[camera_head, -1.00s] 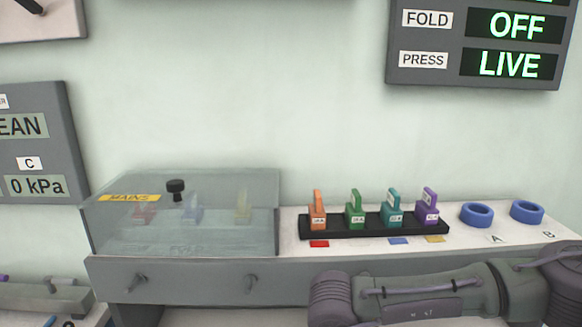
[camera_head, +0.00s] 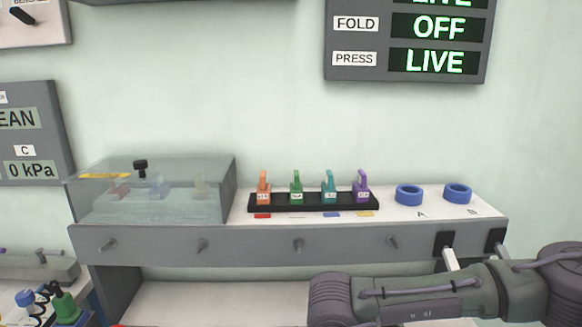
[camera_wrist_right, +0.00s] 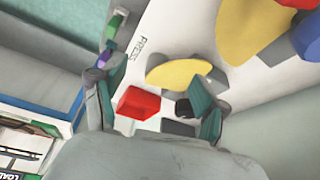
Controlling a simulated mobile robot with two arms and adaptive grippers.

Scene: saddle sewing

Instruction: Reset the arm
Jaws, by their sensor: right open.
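My right arm crosses the lower right of the head view; its gripper is not visible there. In the right wrist view my right gripper (camera_wrist_right: 158,92) is open, with its teal fingers apart. A red block (camera_wrist_right: 138,103) shows between the fingers, and I see no grip on it. A yellow disc-like piece (camera_wrist_right: 178,72) lies just beyond, near the right-hand finger. My left arm and gripper are in neither view.
A grey-fronted shelf (camera_head: 275,244) carries a clear cover (camera_head: 150,205), a black rack (camera_head: 312,206) of coloured tagged pieces, and two blue rings (camera_head: 409,195) (camera_head: 457,193). A wall display (camera_head: 405,40) hangs above. The lower white shelf (camera_head: 230,300) looks clear.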

